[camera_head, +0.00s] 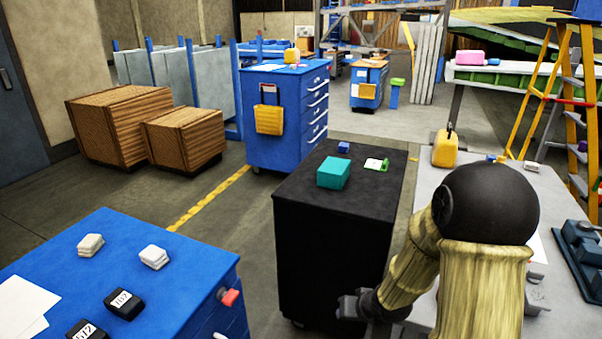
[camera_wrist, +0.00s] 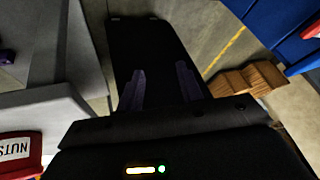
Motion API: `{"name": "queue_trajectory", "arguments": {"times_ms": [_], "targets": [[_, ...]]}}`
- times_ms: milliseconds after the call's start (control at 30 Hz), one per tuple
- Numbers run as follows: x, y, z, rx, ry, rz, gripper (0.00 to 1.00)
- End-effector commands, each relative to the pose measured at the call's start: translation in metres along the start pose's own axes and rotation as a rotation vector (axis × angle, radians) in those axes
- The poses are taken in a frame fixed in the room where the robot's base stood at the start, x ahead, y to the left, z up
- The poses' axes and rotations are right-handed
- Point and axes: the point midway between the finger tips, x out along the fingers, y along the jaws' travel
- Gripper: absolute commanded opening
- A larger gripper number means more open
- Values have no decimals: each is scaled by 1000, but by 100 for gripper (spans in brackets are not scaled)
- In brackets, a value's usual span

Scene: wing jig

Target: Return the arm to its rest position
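My arm, in a beige sleeve with a black elbow joint, stands at the right of the head view, bent with the forearm pointing down and left. My gripper (camera_head: 350,306) is low beside the front right of the black cabinet (camera_head: 325,255), partly cut off by my forearm. In the wrist view my gripper (camera_wrist: 161,72) shows two dark fingers standing apart with nothing between them. The black cabinet (camera_wrist: 150,40) shows beyond the fingers. I cannot tell whether the gripper touches the cabinet.
A teal box (camera_head: 333,172), a small blue block (camera_head: 343,147) and a green-and-white item (camera_head: 376,164) lie on the cabinet. A blue bench (camera_head: 190,285) is at left, a grey table (camera_head: 565,215) at right. A red NUTS box (camera_wrist: 20,155) is close by. Floor (camera_head: 215,235) is open between benches.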

Motion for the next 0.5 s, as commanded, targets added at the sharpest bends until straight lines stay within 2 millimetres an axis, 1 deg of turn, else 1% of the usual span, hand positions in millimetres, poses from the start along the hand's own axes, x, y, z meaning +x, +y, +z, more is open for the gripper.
{"name": "queue_trajectory", "arguments": {"times_ms": [33,200,300,500], "targets": [[-16,4,1,-20,-10,52,36],[-64,18,19,-52,-93,190,36],[-89,19,32,-57,-143,228,36],[-125,13,58,-52,-229,244,36]]}}
